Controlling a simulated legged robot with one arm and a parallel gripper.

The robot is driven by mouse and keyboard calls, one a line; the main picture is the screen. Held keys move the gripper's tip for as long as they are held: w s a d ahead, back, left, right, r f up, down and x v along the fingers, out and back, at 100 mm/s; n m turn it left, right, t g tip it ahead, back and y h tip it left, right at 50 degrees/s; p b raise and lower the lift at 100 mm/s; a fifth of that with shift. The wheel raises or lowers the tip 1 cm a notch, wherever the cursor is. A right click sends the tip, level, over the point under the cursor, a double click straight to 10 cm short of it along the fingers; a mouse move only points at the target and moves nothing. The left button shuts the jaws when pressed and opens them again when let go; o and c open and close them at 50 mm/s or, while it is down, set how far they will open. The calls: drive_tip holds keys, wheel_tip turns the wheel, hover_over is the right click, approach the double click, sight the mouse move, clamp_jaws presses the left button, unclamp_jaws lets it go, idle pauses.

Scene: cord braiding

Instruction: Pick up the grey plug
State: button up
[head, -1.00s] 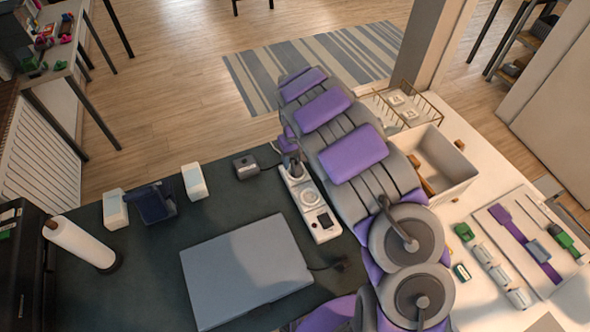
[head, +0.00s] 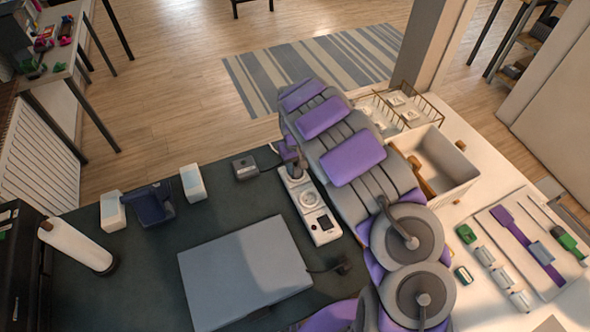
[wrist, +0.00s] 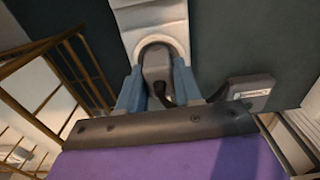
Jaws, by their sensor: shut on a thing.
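A grey plug (wrist: 157,63) sits between the two blue-grey fingers in the wrist view, with a dark piece at its lower end. My gripper (wrist: 158,85) is shut on it. The plug is over the round, pale end of a white strip (head: 318,218); I cannot tell whether it still touches the strip. In the head view my gripper (head: 294,168) is at the far end of that strip, and my arm hides part of the plug.
A dark grey box (head: 245,167) stands just left of the strip and shows at right in the wrist view (wrist: 246,90). A large flat grey panel (head: 243,272) lies nearer. A wire rack (head: 405,108) and a white bin (head: 446,162) stand to the right.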

drive_tip(key=shift+d, duration=0.1)
clamp_jaws()
drive_tip(key=shift+r, duration=0.15)
